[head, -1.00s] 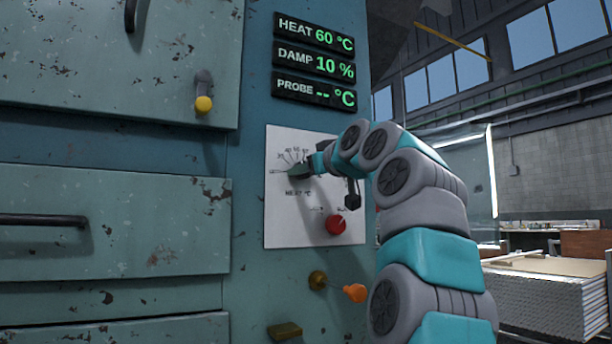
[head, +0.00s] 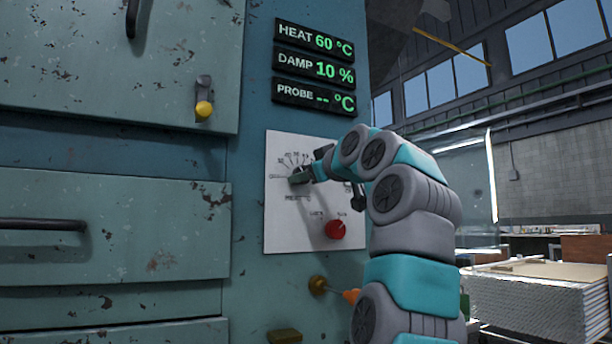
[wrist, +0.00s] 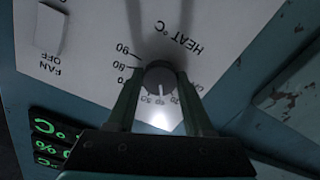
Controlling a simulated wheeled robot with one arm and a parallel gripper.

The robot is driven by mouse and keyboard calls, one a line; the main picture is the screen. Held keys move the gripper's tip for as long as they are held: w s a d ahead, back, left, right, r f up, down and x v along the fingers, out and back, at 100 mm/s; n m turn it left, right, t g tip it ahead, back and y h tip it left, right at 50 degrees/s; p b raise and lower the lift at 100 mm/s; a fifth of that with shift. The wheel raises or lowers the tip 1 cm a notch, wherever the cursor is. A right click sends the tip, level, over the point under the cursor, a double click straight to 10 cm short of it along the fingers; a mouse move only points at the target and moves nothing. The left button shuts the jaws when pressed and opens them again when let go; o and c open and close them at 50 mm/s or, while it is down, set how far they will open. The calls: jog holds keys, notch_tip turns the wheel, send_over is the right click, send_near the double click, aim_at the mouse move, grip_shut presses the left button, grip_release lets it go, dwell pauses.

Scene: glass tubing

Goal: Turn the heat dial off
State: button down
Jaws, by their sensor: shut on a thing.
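The heat dial (wrist: 159,77) is a dark round knob on a white panel (head: 281,225) on the cabinet front. In the wrist view, which is turned over, its white pointer line aims at the middle of the printed scale. My gripper (wrist: 160,82) is shut on the dial, one green finger on each side of it. In the head view my gripper (head: 301,176) reaches the panel from the right and mostly hides the dial. The heat readout (head: 313,40) shows 60 °C.
A red knob (head: 335,229) sits below the dial on the same panel. An orange-tipped lever (head: 318,285) sticks out lower down. A yellow-tipped latch (head: 204,108) and drawer handles are to the left. Damp and probe readouts hang above the panel.

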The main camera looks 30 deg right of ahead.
jog(key=shift+n, duration=0.7)
jog(key=shift+n+p, duration=1.95)
jog(key=shift+n, duration=3.25)
jog(key=shift+c, duration=1.4)
grip_release()
jog(key=shift+s, duration=0.1)
